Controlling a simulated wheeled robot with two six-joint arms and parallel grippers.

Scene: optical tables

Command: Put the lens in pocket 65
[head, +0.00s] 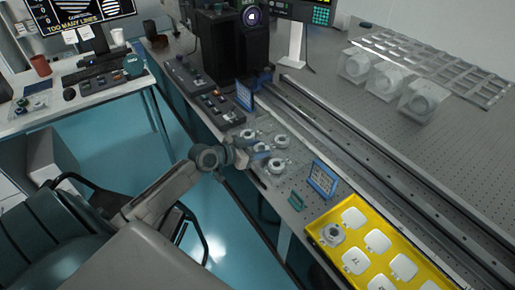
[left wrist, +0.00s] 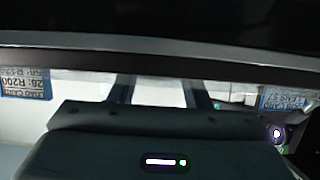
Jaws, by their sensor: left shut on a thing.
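My left gripper (head: 257,149) is over the near edge of the optical table, among several grey round lens mounts, with one mount (head: 249,134) behind it, one (head: 281,141) to its right and one (head: 277,166) in front. In the left wrist view the two dark fingers (left wrist: 161,92) have a pale thing between them. The gripper is shut on this thing, but its shape is mostly hidden. The yellow tray (head: 312,230) at the lower right has white numbered pockets; I cannot make out 65. A round mount (head: 332,235) sits in its near left corner. My right gripper is out of view.
A blue-framed sign (head: 322,179) stands between the mounts and the tray, and another (head: 244,96) stands behind the mounts. A small green block (head: 296,201) lies near the table edge. Dark rails (head: 365,150) run along the table.

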